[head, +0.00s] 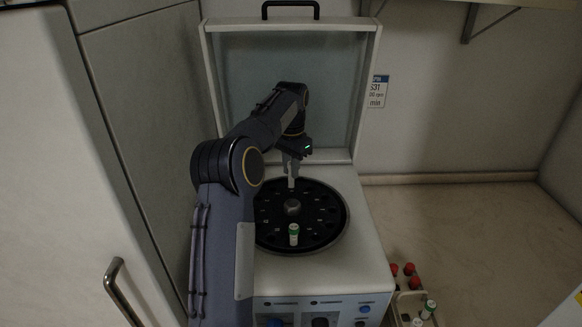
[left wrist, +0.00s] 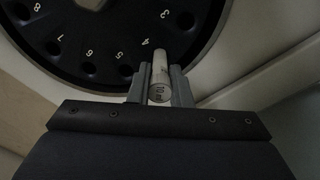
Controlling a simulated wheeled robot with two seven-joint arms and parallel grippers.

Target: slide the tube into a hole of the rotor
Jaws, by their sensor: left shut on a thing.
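My left gripper (head: 291,177) hangs over the far part of the black rotor (head: 327,229) in the head view. In the left wrist view the gripper (left wrist: 160,72) is shut on a pale tube (left wrist: 159,90), which sits between the two fingers. The rotor (left wrist: 85,45) has a ring of numbered dark holes. The tube's far end shows near the rotor rim, close to a hole (left wrist: 186,21); I cannot tell whether it is inside a hole. My right gripper is not in view.
The lid (head: 331,75) is raised behind. A rack (head: 405,300) with red-capped and green-capped tubes is at the lower right.

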